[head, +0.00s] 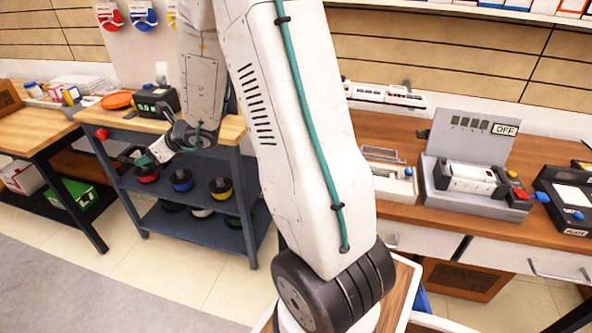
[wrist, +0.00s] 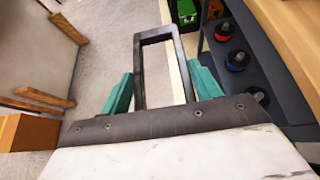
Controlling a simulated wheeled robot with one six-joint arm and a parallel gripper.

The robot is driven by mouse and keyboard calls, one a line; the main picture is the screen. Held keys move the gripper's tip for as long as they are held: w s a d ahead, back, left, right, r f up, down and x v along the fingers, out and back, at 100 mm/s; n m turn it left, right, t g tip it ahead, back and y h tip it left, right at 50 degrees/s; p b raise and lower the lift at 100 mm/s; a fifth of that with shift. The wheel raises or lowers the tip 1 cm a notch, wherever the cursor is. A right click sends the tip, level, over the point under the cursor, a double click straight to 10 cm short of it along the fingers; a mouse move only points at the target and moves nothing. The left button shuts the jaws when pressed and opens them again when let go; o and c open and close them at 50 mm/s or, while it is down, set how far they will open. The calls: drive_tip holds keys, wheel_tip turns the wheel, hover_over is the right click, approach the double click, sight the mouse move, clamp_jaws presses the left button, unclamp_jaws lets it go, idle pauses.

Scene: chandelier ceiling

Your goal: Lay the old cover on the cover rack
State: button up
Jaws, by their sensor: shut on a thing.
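My gripper (wrist: 162,92) has teal fingers, shut on the two sides of a dark, open rectangular frame (wrist: 162,38), which I take to be the old cover. In the wrist view the frame points away from the palm, with floor visible through it. In the head view my gripper (head: 148,155) is small, left of my arm, in front of the dark shelf cart. The held frame is too small there to make out clearly. I cannot tell which thing in view is the cover rack.
The shelf cart (head: 190,228) holds several dark spools with coloured tops; a black device (head: 157,100) and an orange dish (head: 117,100) sit on its top. A wooden table (head: 35,133) stands left. The right bench (head: 400,215) carries a grey machine (head: 470,185). The floor (head: 90,285) is clear.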

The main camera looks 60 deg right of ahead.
drive_tip(key=s+d+f, duration=0.3)
drive_tip(key=s+d, duration=1.5)
drive_tip(key=d, duration=0.4)
drive_tip(key=s+d+f, duration=0.2)
drive_tip(key=s, duration=2.7)
drive_tip(key=w+d, duration=0.1)
drive_tip(key=w, duration=0.4)
drive_tip(key=w+d, duration=0.1)
drive_tip(key=w, duration=0.4)
drive_tip(key=w+d+f, duration=0.1)
drive_tip(key=w, duration=0.3)
drive_tip(key=shift+w+d, duration=0.35)
drive_tip(key=shift+w, duration=0.05)
drive_tip(key=shift+f, duration=1.85)
drive_tip(key=shift+f, duration=0.35)
drive_tip(key=shift+f, duration=0.15)
drive_tip(key=o, duration=1)
